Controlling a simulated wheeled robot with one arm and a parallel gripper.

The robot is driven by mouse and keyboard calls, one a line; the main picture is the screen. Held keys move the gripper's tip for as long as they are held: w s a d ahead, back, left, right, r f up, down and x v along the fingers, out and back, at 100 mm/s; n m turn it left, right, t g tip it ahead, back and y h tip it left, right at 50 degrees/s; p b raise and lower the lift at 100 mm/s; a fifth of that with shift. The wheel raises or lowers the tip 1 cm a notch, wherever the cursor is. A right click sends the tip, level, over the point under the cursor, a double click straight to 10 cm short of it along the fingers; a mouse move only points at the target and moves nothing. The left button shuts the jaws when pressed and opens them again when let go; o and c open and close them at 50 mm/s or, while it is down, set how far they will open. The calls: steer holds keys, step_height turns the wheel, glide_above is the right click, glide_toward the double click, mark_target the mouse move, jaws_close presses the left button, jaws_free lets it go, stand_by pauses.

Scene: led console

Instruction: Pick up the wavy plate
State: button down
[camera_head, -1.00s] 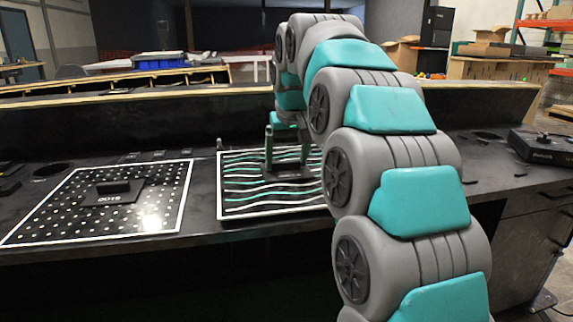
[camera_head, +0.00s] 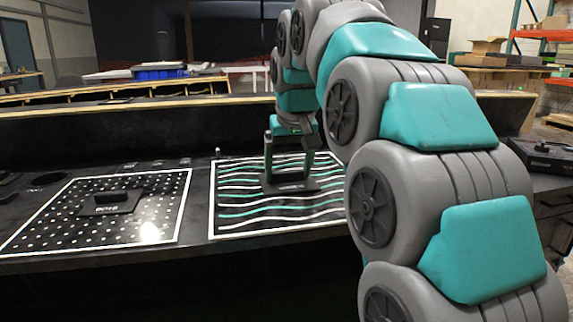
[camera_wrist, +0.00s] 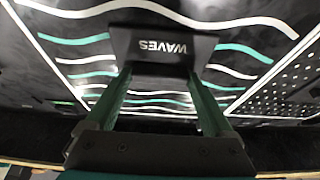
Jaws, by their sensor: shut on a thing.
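The wavy plate (camera_head: 237,225) is a black square with a white border and wavy white and teal lines. It lies flat at the middle of the dark console, right of the dotted plate; I cannot tell whether it is clear of the surface. My gripper (camera_head: 289,175) is above its middle, pointing down, shut on its dark raised handle. In the wrist view, the handle block (camera_wrist: 162,52), marked "WAVES", sits between the fingertips of my gripper (camera_wrist: 160,78). My arm hides the plate's right edge in the head view.
A black dotted plate (camera_head: 62,237) with its own dark handle (camera_head: 112,200) lies to the left. A raised ledge (camera_head: 120,107) runs behind the console top. A dark box device (camera_head: 545,153) stands at the far right. The console's front edge is close to both plates.

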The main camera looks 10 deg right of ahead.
mark_target(292, 202)
steer(key=s, duration=0.6)
steer(key=s+a+r, duration=0.1)
steer(key=s, duration=0.2)
steer(key=shift+s, duration=0.3)
